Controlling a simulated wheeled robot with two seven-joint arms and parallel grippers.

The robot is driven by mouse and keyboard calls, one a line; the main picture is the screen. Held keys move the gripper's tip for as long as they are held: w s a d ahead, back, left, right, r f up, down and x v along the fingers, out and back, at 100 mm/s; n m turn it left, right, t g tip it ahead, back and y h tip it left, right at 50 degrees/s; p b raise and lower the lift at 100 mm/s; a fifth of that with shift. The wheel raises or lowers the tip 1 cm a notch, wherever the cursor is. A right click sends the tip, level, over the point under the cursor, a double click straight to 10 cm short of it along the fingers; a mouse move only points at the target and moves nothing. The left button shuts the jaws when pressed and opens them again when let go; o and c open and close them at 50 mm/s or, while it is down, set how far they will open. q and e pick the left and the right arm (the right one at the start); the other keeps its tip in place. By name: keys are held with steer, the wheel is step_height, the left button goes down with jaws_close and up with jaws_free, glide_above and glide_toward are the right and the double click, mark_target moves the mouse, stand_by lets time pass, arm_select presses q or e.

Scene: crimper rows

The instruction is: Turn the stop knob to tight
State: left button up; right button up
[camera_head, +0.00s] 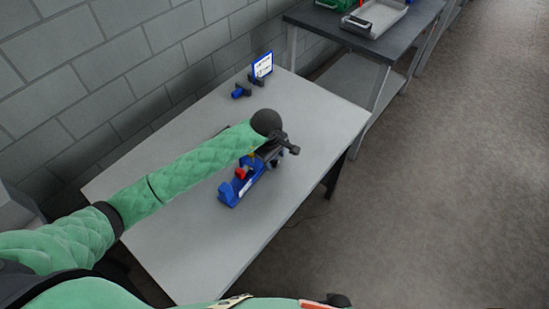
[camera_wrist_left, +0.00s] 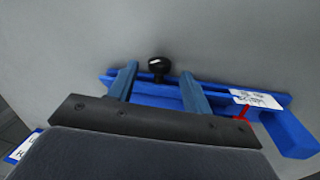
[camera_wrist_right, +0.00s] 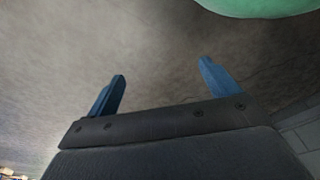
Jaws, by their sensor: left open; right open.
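The blue crimper tool (camera_head: 232,193) lies on the grey table, with a red part (camera_head: 240,173) on it; it also shows in the left wrist view (camera_wrist_left: 285,131) with a white label. The black stop knob (camera_wrist_left: 159,66) sticks out beyond the tool's edge in the left wrist view. My left gripper (camera_wrist_left: 157,85) is open over the tool, its fingers on either side of the knob and a little short of it; I cannot tell whether they touch the tool. In the head view my left arm hides the knob. My right gripper (camera_wrist_right: 162,78) is open and empty, away from the table above the floor.
The grey table (camera_head: 180,255) is mostly bare. A blue-framed sign (camera_head: 262,65) and small blue and black parts (camera_head: 241,91) stand at its back by the block wall. A darker bench (camera_head: 400,40) with a metal tray (camera_head: 378,17) is beyond. Open floor lies to the right.

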arm_select(q)
steer(key=shift+w+d+f+p, duration=0.1)
steer(key=shift+d+f+p, duration=0.05)
steer(key=shift+f, duration=0.35)
steer(key=shift+d+f+p, duration=0.1)
steer(key=shift+f+p, duration=0.05)
steer(key=shift+f, duration=0.55)
arm_select(e)
steer(key=shift+s+d+f, duration=0.2)
steer(key=shift+f, duration=0.3)
steer(key=shift+s+d+f, duration=0.15)
steer(key=shift+s+f, duration=0.05)
steer(key=shift+f, duration=0.25)
arm_select(q)
steer(key=c, duration=1)
steer(key=shift+o, duration=0.2)
arm_select(e)
steer(key=shift+d+f, duration=0.1)
